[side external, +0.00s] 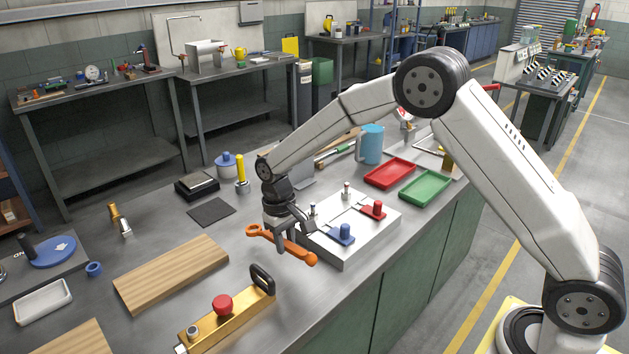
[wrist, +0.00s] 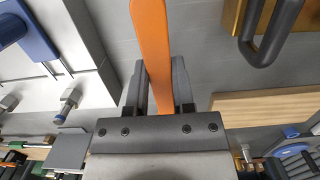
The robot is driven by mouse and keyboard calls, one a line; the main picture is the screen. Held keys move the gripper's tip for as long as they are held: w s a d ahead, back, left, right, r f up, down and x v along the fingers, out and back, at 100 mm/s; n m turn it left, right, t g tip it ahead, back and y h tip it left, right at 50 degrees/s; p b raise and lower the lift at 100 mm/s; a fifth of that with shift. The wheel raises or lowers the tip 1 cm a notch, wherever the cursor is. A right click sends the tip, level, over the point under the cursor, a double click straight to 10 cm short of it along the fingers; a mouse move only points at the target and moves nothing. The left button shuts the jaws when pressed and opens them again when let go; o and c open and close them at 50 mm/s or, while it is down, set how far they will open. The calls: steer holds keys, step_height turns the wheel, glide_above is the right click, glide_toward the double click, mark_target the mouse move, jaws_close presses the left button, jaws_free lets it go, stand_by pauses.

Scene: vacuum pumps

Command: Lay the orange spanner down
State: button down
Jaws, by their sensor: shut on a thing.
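The orange spanner (side external: 291,250) is held by my gripper (side external: 281,246) in the side external view. Its open ring end points left and its rounded end points right, near the front of the white block. It appears raised above the grey bench top. In the wrist view the orange spanner (wrist: 153,45) runs up from between the two fingers of my gripper (wrist: 157,90), which are shut on it. The part of it behind the gripper body is hidden in that view.
A white block (side external: 350,250) with blue and red knobs stands just right of the gripper. A brass-coloured bar (side external: 235,318) with a black handle (side external: 263,280) stands in front. A wooden board (side external: 172,273) lies to the left. Bare bench shows between them.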

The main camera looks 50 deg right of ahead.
steer(key=shift+f, duration=1.45)
steer(key=shift+f, duration=0.2)
steer(key=shift+s+f+t, duration=0.15)
steer(key=shift+f+t, duration=0.25)
steer(key=shift+t, duration=0.1)
steer(key=c, duration=0.8)
jaws_free()
steer(key=o, duration=0.6)
steer(key=shift+c, duration=0.2)
